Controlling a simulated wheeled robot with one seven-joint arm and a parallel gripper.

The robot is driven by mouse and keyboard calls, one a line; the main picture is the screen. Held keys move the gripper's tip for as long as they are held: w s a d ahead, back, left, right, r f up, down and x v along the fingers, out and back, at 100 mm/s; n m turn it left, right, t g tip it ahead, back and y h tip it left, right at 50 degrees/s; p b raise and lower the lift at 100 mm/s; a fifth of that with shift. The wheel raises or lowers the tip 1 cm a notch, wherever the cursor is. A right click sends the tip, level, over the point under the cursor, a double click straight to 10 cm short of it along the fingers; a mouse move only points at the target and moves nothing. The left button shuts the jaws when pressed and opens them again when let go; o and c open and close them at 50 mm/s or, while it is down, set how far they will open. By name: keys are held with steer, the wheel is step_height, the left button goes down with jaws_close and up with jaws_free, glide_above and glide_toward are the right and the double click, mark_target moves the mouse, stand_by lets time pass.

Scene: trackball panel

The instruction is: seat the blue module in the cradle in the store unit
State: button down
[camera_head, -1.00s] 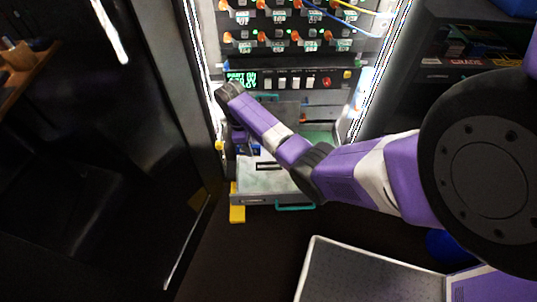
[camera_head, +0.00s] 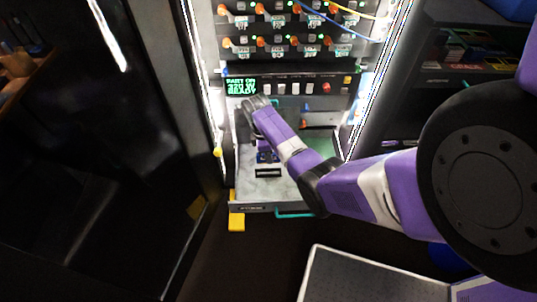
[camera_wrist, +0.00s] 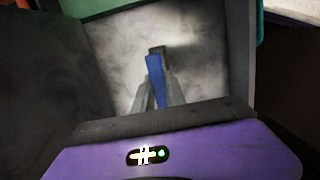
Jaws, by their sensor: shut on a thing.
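The blue module shows as an upright blue strip in the wrist view (camera_wrist: 155,78), between the fingers of my gripper (camera_wrist: 154,92), which is shut on it. In the head view a small blue patch of the module (camera_head: 266,156) shows below my wrist, over the pulled-out drawer of the store unit. A black frame with a pale slot, seemingly the cradle (camera_head: 268,173), stands on the drawer's light floor just in front of it. A dark block lies beyond the module's far end in the wrist view. I cannot tell whether module and cradle touch.
The store unit's panel (camera_head: 290,87) with a green display and several buttons stands behind my arm, below rows of orange plugs and cables. The drawer (camera_head: 245,195) has grey walls and a teal handle (camera_head: 295,213). Its floor is bare around the black frame.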

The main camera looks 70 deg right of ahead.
steer(key=shift+f+b, duration=1.95)
steer(key=shift+f, duration=1.3)
steer(key=shift+f, duration=0.75)
stand_by(0.7)
steer(key=c, duration=1.3)
jaws_free()
steer(key=shift+w+a+r+p, duration=0.15)
steer(key=shift+r+p, duration=0.25)
steer(key=shift+r, duration=0.9)
steer(key=shift+w+r+p, duration=0.2)
steer(key=shift+r+p, duration=0.2)
steer(key=shift+r, duration=0.9)
steer(key=shift+w+a+r+p, duration=0.15)
steer(key=shift+r+p, duration=0.25)
steer(key=shift+r, duration=0.9)
